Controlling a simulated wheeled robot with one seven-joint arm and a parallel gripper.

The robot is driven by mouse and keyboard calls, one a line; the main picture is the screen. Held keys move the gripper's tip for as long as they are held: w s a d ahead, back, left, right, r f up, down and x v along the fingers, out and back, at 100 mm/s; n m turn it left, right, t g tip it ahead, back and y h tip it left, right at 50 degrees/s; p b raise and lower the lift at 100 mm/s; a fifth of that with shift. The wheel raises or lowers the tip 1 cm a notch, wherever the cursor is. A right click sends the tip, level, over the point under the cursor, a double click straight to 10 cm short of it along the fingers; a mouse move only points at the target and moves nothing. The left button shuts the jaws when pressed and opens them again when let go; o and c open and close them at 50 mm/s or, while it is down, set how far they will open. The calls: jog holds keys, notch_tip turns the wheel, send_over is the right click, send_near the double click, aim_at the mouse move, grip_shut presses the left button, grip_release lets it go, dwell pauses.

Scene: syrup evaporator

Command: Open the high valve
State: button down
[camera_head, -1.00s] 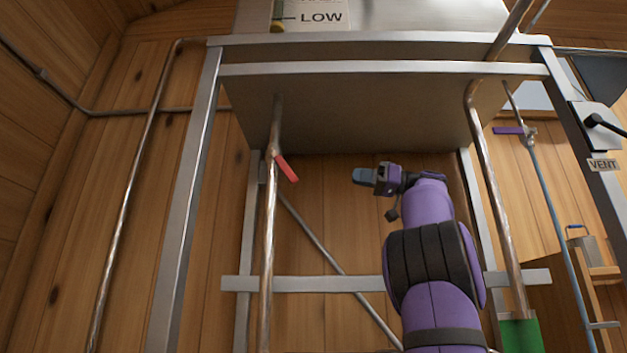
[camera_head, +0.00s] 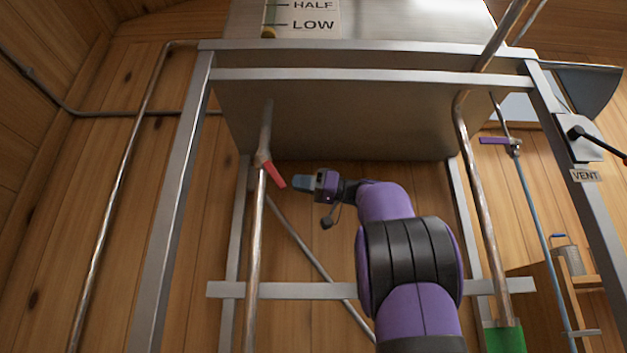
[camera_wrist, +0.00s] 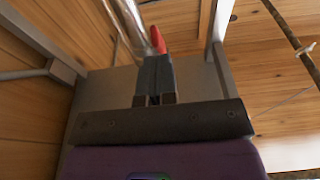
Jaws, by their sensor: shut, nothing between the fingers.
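A valve with a red lever handle (camera_head: 273,174) sits on a vertical metal pipe under the tank, left of centre in the head view. The lever slants down to the right from the pipe. In the wrist view the red handle (camera_wrist: 158,40) shows just beyond my fingertips, beside the shiny pipe. My gripper (camera_head: 301,183) is shut and empty, close to the right of the lever's lower end. In the wrist view my gripper's fingers (camera_wrist: 154,75) are together. I cannot tell whether they touch the lever. Another valve with a purple lever (camera_head: 494,140) is on a thinner pipe at the right.
The metal tank (camera_head: 350,115) hangs above, in a steel frame with a left post (camera_head: 177,200) and a cross bar (camera_head: 330,290). A copper pipe (camera_head: 480,190) runs down right of my arm. A VENT lever box (camera_head: 585,138) is on the right post.

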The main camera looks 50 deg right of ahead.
aim_at(281, 189)
jog(key=shift+w+a+f, duration=0.2)
dwell(0.4)
jog(key=shift+w+a+f+t, duration=0.15)
jog(key=shift+a+f+t, duration=0.05)
jog(key=shift+f+t, duration=0.1)
jog(key=shift+w+a+f+y, duration=0.1)
jog(key=shift+w+f+y, duration=0.05)
jog(key=shift+y, duration=0.15)
jog(key=shift+w+a+f+t+y, duration=0.5)
jog(key=shift+w+f+t, duration=0.05)
jog(key=shift+f+t, duration=0.15)
jog(key=shift+t+y, duration=0.7)
jog(key=shift+w+a+f, duration=0.45)
jog(key=shift+w+a, duration=0.2)
jog(key=shift+w, duration=0.1)
jog(key=shift+w+a+f, duration=0.45)
jog(key=shift+w+a, duration=0.15)
jog(key=shift+w, duration=0.1)
